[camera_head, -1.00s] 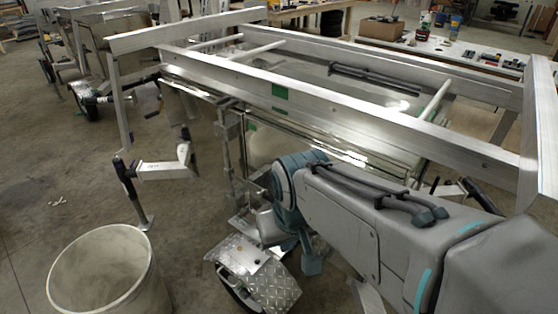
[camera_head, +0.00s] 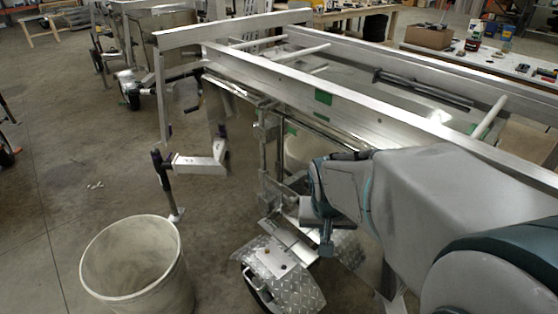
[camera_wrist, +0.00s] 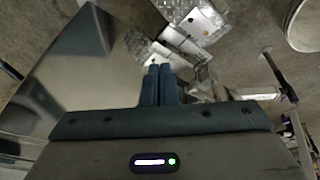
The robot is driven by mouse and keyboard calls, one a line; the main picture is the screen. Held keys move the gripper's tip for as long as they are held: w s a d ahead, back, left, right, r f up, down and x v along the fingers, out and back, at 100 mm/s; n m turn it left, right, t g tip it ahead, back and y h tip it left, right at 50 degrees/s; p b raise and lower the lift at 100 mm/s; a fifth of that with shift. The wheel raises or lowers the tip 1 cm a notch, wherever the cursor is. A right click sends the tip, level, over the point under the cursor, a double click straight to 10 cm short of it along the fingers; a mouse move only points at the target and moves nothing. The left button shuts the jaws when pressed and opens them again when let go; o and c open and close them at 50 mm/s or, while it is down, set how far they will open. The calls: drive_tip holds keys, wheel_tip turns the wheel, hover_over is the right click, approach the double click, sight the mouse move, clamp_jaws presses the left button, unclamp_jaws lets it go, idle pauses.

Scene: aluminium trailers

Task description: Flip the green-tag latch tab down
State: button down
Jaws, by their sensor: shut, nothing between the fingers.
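A green tag (camera_head: 323,97) shows on the near side rail of the aluminium trailer (camera_head: 380,122). A second green patch (camera_head: 291,128) sits lower, near the upright latch hardware at the trailer's corner. I cannot make out the latch tab or whether it is up or down. My gripper (camera_wrist: 158,70) is shut and empty in the wrist view, its two blue fingers together. It points toward bright metal brackets near the tread-plate fender, with no clear contact. In the head view my arm hides part of the trailer's side.
The tread-plate fender (camera_head: 285,282) and wheel lie below the corner. A pale bin (camera_head: 138,266) stands at the lower left and also shows in the wrist view (camera_wrist: 304,22). A jack arm (camera_head: 195,165) sticks out left of the trailer. Floor at the left is open.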

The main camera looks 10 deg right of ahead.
sight(294, 202)
drive_tip(key=w+d+f+m+t+y, duration=0.1)
drive_tip(key=w+f+m+t+y, duration=0.1)
drive_tip(key=w, duration=0.6)
drive_tip(key=w+d+f+m+t+y, duration=0.1)
drive_tip(key=w+f+m+t+y, duration=0.1)
drive_tip(key=w+f+m, duration=0.2)
drive_tip(key=w+m, duration=0.3)
drive_tip(key=w, duration=0.1)
drive_tip(key=shift+d+t, duration=0.3)
drive_tip(key=shift+d, duration=0.1)
drive_tip(key=shift+w, duration=0.1)
drive_tip(key=shift+b+x, duration=2.45)
drive_tip(key=shift+x, duration=4.55)
drive_tip(key=shift+a, duration=0.1)
drive_tip(key=shift+f+t+y, duration=0.25)
drive_tip(key=shift+t+y, duration=0.05)
